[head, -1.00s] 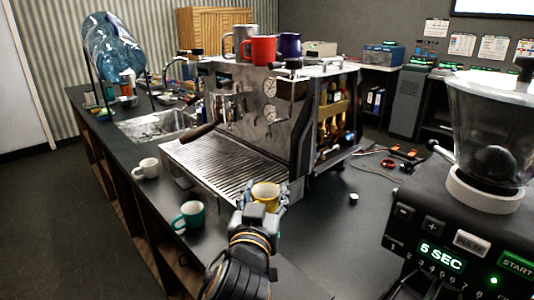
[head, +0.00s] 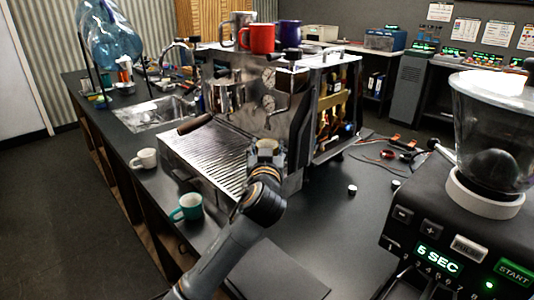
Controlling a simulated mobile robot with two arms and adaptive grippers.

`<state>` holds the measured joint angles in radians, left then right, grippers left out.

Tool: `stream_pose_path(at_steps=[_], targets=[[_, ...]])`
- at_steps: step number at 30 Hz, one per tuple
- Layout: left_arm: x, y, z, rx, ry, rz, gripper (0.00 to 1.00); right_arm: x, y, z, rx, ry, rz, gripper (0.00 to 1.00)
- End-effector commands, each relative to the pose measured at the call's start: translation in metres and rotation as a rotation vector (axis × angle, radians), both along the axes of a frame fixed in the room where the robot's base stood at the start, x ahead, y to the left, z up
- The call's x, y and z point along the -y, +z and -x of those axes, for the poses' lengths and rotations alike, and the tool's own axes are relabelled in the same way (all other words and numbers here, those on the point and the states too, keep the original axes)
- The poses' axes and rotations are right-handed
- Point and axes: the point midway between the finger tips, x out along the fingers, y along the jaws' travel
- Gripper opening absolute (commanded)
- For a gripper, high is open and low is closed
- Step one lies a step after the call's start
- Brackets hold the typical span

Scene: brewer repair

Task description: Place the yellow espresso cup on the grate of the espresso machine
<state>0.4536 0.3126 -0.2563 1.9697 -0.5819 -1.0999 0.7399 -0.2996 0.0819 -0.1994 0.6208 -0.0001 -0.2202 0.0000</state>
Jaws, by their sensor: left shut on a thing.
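The yellow espresso cup (head: 267,145) shows only in part, with its open top facing up. My left gripper (head: 267,158) is shut on it, and the gripper and wrist hide most of the cup. The espresso machine (head: 238,82) stands in the middle, with its ribbed metal grate (head: 205,155) in front of it. The cup is at the right end of the grate, near the machine's front. I cannot tell whether it touches the grate. My right gripper is not in view.
A white cup (head: 145,159) and a teal cup (head: 187,207) stand on the dark counter left of the grate. A grinder (head: 490,130) fills the right side. Red (head: 262,39) and purple (head: 289,35) mugs stand on the machine. The grate's left and middle are bare.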

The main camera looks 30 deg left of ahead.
Motion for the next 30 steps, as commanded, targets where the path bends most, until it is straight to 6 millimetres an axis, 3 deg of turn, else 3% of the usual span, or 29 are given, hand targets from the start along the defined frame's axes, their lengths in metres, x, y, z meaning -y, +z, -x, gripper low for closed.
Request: stream_pose_path(at_steps=[5,12,25,26,28,30], targets=[[-0.006,-0.002,-0.012,-0.001,0.000,0.000,0.19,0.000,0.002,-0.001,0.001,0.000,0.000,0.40],[-0.006,-0.033,-0.011,-0.003,0.000,-0.003,0.19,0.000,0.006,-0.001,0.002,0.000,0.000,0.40],[-0.005,-0.041,-0.011,0.001,-0.001,0.000,0.19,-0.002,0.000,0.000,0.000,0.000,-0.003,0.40],[-0.006,-0.039,-0.011,0.000,-0.001,0.000,0.59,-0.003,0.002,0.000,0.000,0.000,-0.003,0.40],[-0.006,-0.039,-0.011,0.000,0.000,-0.001,0.73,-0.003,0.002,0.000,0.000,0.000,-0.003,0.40],[-0.006,-0.039,-0.011,0.000,0.000,-0.001,0.76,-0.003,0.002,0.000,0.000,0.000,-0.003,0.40]])
